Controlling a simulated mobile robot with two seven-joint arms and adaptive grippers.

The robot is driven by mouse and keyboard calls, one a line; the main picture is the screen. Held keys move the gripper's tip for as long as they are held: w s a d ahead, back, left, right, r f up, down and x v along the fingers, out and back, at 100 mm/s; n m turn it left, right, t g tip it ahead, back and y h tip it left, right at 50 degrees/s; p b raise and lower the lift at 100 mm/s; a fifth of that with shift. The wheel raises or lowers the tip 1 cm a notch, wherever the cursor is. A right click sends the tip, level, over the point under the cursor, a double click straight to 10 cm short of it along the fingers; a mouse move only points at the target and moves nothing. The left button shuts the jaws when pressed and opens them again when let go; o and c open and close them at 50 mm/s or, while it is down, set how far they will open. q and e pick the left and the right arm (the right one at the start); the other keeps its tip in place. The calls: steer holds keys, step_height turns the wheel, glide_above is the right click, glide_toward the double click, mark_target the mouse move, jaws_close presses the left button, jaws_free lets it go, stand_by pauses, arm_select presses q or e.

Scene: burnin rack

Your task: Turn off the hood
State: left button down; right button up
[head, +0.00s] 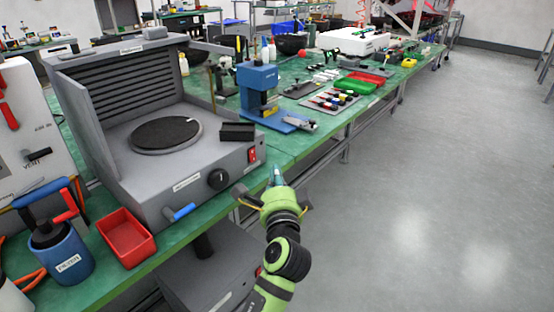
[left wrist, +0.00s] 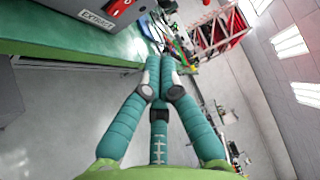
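The hood (head: 85,110) is a grey unit with a slotted back wall and a round dark plate, on the green bench at left. Its front panel has a red rocker switch (head: 252,155), a black knob (head: 217,179) and a blue-handled lever (head: 181,212). In the left wrist view, part of the hood's front with a label (left wrist: 97,18) shows at top left, with red parts (left wrist: 119,6) beside it. My left gripper (head: 277,176), with teal fingers, is in front of the bench, right of and slightly below the switch, apart from it. Its fingertips (left wrist: 160,62) are together and empty. My right gripper is out of view.
A red tray (head: 126,238) and a blue container (head: 67,258) stand left of the hood. A blue press (head: 259,82) stands to its right, with parts trays further along the green bench (head: 290,143). The grey floor (head: 430,200) at right is clear.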

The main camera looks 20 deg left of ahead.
arm_select(q)
steer(key=v, duration=0.4)
steer(key=shift+r, duration=0.35)
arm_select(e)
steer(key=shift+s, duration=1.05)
arm_select(q)
steer(key=shift+d, duration=0.1)
steer(key=shift+f, duration=0.1)
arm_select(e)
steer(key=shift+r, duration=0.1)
